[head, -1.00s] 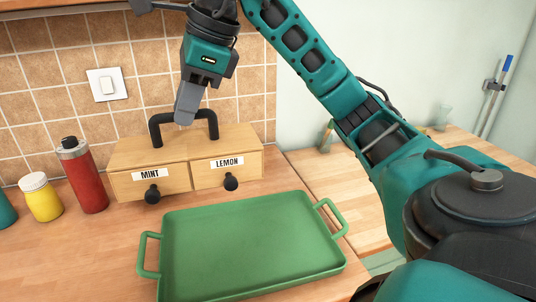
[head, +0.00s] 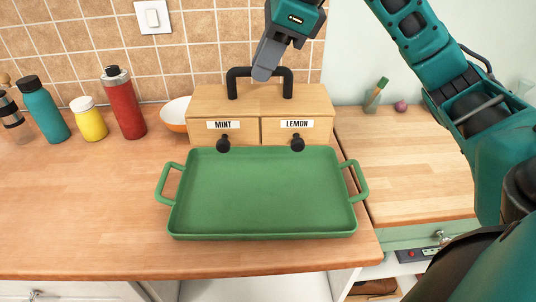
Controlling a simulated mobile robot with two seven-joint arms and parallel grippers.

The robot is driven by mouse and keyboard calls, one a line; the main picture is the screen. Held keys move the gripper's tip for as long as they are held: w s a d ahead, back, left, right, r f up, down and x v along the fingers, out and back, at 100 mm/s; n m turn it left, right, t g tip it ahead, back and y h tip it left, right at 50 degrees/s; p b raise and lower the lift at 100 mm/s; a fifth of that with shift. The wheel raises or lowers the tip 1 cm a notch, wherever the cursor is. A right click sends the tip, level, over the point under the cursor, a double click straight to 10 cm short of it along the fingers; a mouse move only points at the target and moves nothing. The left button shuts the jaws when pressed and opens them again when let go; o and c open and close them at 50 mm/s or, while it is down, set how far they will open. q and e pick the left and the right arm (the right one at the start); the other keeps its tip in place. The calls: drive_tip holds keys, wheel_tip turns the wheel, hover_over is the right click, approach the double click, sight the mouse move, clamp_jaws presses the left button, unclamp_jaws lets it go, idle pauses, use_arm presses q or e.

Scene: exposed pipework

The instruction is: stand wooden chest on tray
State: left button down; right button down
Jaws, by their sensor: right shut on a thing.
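The wooden chest (head: 242,105) is a light box with two drawers labelled MINT and LEMON, dark knobs and a black arched handle on top. It stands upright behind the green tray (head: 262,195), and the tray's back rim overlaps its lower front in the picture. The tray is empty, with a loop handle at each end. My right gripper (head: 264,72) comes from above and is shut on the chest's black handle, near its middle. I cannot tell whether the chest's base touches the counter. My left gripper is not in view.
A red bottle (head: 124,104), a yellow jar (head: 89,120), a teal bottle (head: 45,110) and an orange-and-white bowl (head: 176,113) stand left of the chest. The counter (head: 90,210) left of the tray is clear. A lower wooden surface (head: 405,165) lies to the right.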

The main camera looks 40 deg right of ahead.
wheel_tip(320, 180, down, 16)
drive_tip(key=b, duration=0.2)
drive_tip(key=shift+f, duration=0.2)
drive_tip(key=shift+f, duration=0.2)
drive_tip(key=c, duration=1.1)
unclamp_jaws()
drive_tip(key=shift+r, duration=0.1)
